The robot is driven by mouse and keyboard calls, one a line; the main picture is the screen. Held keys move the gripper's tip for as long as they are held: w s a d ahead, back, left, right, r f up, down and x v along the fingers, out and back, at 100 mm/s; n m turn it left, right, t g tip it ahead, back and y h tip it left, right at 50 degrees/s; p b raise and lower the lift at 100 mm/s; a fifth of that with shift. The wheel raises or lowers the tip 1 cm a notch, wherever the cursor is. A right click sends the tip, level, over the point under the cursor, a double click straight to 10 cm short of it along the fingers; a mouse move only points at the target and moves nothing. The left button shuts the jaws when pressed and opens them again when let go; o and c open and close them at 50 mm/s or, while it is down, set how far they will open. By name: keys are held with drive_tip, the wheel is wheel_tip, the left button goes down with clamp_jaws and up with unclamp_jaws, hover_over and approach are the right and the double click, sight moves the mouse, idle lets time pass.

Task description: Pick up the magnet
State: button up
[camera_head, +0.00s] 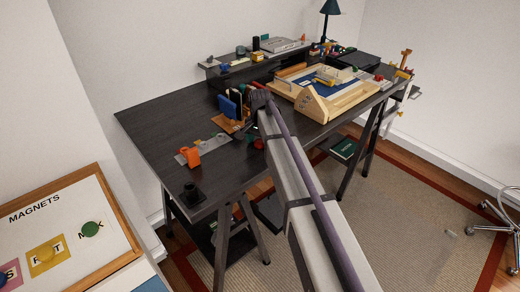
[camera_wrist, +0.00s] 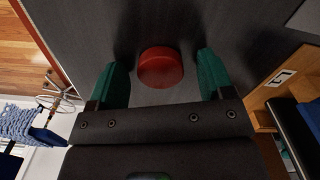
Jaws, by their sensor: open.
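A round red disc (camera_wrist: 160,68), which looks like the magnet, lies flat on the dark desk top in the wrist view. My gripper (camera_wrist: 164,75) is open, with one green finger on each side of the disc. Dark gaps show between the disc and both fingers, and it sits a little nearer the right finger. In the head view a small red patch (camera_head: 258,144) shows beside my arm near the desk's front edge; it may be the same disc. My arm hides most of the gripper there.
The dark desk (camera_head: 160,120) holds an orange object (camera_head: 189,156) and a wooden tray (camera_head: 340,108). A "MAGNETS" board (camera_head: 120,262) with yellow and green round pieces is at lower left. In the wrist view a wooden holder (camera_wrist: 262,105) stands close on the right.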

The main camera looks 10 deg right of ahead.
sight(260, 142)
drive_tip(key=c, duration=1)
wheel_tip(260, 142, up, 10)
drive_tip(key=p, duration=1)
drive_tip(key=shift+r, duration=0.25)
drive_tip(key=shift+f, duration=0.2)
